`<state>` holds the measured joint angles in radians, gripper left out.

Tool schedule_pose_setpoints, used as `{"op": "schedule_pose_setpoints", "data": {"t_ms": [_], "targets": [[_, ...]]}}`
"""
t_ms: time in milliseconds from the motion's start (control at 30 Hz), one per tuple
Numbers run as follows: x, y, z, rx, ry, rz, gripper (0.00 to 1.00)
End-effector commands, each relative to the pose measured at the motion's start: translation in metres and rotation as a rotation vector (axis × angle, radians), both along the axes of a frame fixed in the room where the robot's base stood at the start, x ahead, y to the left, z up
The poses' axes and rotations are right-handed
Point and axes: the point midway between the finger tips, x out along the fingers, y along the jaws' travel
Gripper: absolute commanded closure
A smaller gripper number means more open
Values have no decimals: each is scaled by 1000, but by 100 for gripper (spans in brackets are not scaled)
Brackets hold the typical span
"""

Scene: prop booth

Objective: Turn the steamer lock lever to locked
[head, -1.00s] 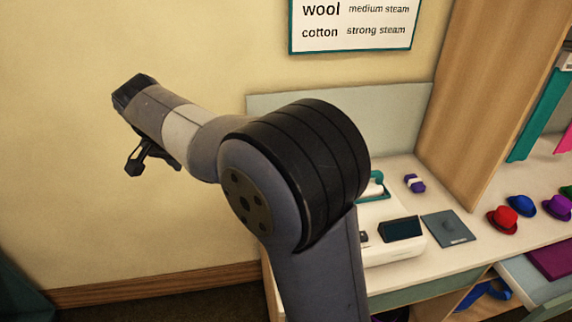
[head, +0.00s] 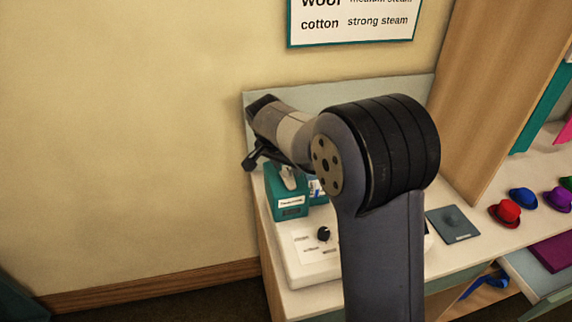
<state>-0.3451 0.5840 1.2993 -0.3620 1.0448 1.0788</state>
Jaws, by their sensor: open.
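A white machine (head: 311,262) with a black knob (head: 323,233) stands on the counter, partly hidden behind my arm. Behind its left end stands a teal box (head: 289,206) with a small white label and a pale lever-like part (head: 288,178) on top. The label is too small to read, and I cannot tell whether this part is the lock lever or how it is set. My gripper (head: 250,162) is above and left of the teal box, apart from the lever-like part as far as I can see. Its jaws are open, and no object shows between them.
A grey pad (head: 452,224) lies on the counter right of my arm. A red hat (head: 505,212) and other small hats stand further right. A wooden panel (head: 492,90) rises behind them, and a sign (head: 352,22) hangs on the wall. The left wall side is clear.

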Motion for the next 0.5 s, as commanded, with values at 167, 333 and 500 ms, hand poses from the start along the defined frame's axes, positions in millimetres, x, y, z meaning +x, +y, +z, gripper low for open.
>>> {"op": "schedule_pose_setpoints", "data": {"t_ms": [167, 333, 500], "targets": [[0, 0, 0, 0, 0, 0, 61], [0, 0, 0, 0, 0, 0, 75], [0, 0, 0, 0, 0, 0, 89]]}}
